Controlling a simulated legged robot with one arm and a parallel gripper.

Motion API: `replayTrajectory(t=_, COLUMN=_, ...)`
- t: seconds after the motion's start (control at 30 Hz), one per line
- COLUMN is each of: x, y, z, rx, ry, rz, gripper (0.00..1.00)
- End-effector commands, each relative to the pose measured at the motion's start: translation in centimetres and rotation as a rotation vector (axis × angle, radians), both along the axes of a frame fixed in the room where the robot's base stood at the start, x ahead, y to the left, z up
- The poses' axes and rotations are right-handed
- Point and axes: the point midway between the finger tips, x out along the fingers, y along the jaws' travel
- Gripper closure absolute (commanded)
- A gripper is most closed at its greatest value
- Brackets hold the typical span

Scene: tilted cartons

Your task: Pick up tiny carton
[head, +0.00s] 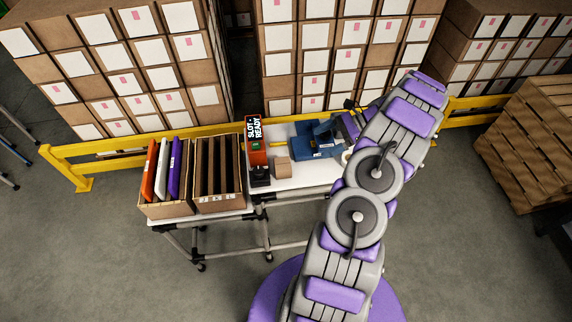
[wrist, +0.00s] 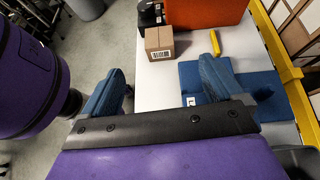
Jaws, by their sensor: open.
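The tiny carton (head: 282,167) is a small brown box on the white table, right of the orange and black device. In the wrist view the carton (wrist: 159,43) sits ahead of my fingers, its barcode label facing the camera. My gripper (wrist: 166,68) is open and empty, with its two blue-grey fingers spread apart. The carton is beyond the fingertips, not between them. In the head view my gripper end is at the table's right, partly hidden by my arm.
A blue object (head: 318,140) and a yellow item (wrist: 217,46) lie on the white table (head: 296,181). An orange device (head: 256,150) stands beside the carton. Two boxes with dividers (head: 219,174) stand left. A yellow rail (head: 112,148) runs behind; shelves of cartons stand beyond.

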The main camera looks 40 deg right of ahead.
Motion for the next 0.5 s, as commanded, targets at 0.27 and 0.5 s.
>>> replayTrajectory(t=0.27, x=-0.3, y=-0.4, z=-1.7, rx=0.023, ry=0.010, rz=-0.049, gripper=0.06)
replayTrajectory(t=0.5, x=1.8, y=2.5, z=-4.2, rx=0.030, ry=0.011, rz=-0.047, gripper=0.06)
